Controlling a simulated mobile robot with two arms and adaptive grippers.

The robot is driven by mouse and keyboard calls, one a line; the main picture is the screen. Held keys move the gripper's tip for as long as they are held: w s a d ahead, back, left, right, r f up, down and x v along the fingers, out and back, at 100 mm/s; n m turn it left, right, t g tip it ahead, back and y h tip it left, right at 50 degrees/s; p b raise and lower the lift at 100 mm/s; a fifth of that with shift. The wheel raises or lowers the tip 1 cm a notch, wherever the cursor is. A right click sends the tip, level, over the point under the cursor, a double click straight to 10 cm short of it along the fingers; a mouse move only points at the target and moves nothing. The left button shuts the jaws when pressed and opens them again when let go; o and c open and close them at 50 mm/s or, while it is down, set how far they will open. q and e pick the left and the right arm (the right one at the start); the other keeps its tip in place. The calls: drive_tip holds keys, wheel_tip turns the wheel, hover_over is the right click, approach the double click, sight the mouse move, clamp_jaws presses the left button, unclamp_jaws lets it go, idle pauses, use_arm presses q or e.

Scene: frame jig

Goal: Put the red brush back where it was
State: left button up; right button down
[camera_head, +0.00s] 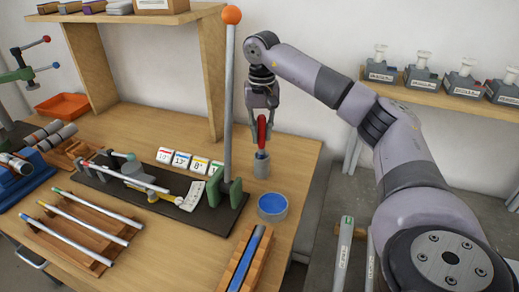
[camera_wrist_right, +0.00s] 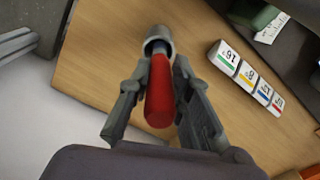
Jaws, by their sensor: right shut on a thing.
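The red brush (camera_head: 262,131) is upright, handle up, between the fingers of my right gripper (camera_head: 262,108). In the right wrist view the red handle (camera_wrist_right: 160,95) lies between the two fingers of the right gripper (camera_wrist_right: 156,82), which are shut on it. The brush's lower end meets the mouth of a small grey cup (camera_head: 261,170) on the table; the cup also shows in the wrist view (camera_wrist_right: 158,42). How deep the brush reaches into it is hidden. My left gripper is not in view.
A round tub with blue contents (camera_head: 272,206) stands just in front of the cup. A tall post with an orange ball (camera_head: 231,16) rises to the left. Numbered cards (camera_head: 181,159) lie behind the dark jig base (camera_head: 107,187). The table's right edge is near.

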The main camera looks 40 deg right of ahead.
sight(262, 116)
drive_tip(key=shift+d+f, duration=0.15)
drive_tip(key=shift+f, duration=2.35)
drive_tip(key=shift+f, duration=0.1)
drive_tip(key=c, duration=1.5)
unclamp_jaws()
drive_tip(key=shift+o, duration=0.2)
wheel_tip(262, 116, up, 12)
drive_tip(key=shift+r, duration=0.15)
